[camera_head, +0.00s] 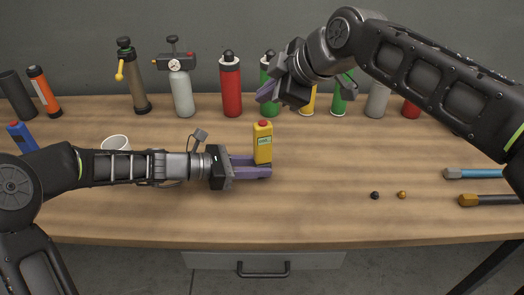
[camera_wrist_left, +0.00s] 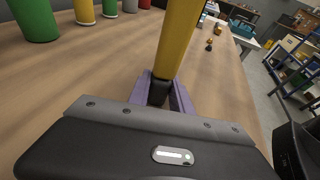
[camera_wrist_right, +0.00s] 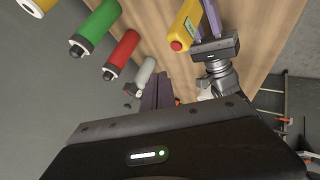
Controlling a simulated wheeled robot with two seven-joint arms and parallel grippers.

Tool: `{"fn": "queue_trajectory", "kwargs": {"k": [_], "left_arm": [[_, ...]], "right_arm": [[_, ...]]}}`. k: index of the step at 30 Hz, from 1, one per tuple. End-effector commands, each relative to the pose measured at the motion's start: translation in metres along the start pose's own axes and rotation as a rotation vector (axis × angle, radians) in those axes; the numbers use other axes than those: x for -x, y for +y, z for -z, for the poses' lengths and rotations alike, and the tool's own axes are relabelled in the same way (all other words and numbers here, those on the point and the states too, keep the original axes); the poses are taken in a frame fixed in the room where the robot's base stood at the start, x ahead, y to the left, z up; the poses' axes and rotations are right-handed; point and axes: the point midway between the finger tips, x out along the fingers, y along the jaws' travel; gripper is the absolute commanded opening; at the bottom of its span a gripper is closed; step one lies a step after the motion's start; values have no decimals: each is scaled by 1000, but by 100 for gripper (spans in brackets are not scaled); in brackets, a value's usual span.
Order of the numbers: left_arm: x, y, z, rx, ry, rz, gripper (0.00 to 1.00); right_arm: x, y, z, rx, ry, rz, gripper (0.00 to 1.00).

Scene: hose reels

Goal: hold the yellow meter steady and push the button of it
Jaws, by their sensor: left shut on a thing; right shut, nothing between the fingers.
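The yellow meter (camera_head: 263,145) stands upright above the middle of the table, with a red button (camera_head: 263,123) on top and a small greenish display on its front. My left gripper (camera_head: 262,168) is shut on its lower part; the left wrist view shows the yellow body (camera_wrist_left: 178,40) and its dark lower end between the purple fingers. My right gripper (camera_head: 268,93) is shut and empty, above and behind the meter, in front of the green bottle. The right wrist view shows the meter (camera_wrist_right: 184,26) and its red button (camera_wrist_right: 176,46), apart from the right fingers (camera_wrist_right: 156,92).
Several bottles and cylinders line the back, including a red bottle (camera_head: 231,88) and a grey sprayer (camera_head: 181,88). A white cup (camera_head: 116,143) is behind my left arm. Two small balls (camera_head: 388,195) and two handled tools (camera_head: 486,174) lie at right. The front middle is clear.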

Motion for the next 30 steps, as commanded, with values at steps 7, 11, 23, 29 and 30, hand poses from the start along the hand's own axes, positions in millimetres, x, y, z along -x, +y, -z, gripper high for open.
{"fn": "queue_trajectory", "kwargs": {"k": [7, 11, 23, 29, 30], "left_arm": [[0, 0, 0, 0, 0, 0, 3], [0, 0, 0, 0, 0, 0, 3], [0, 0, 0, 0, 0, 0, 44], [0, 0, 0, 0, 0, 0, 51], [0, 0, 0, 0, 0, 0, 51]], "right_arm": [[16, 11, 12, 1, 0, 1, 0], [18, 13, 13, 1, -1, 1, 0], [18, 13, 13, 0, -1, 1, 0], [18, 13, 13, 0, -1, 0, 0], [18, 13, 13, 0, -1, 0, 0]]}}
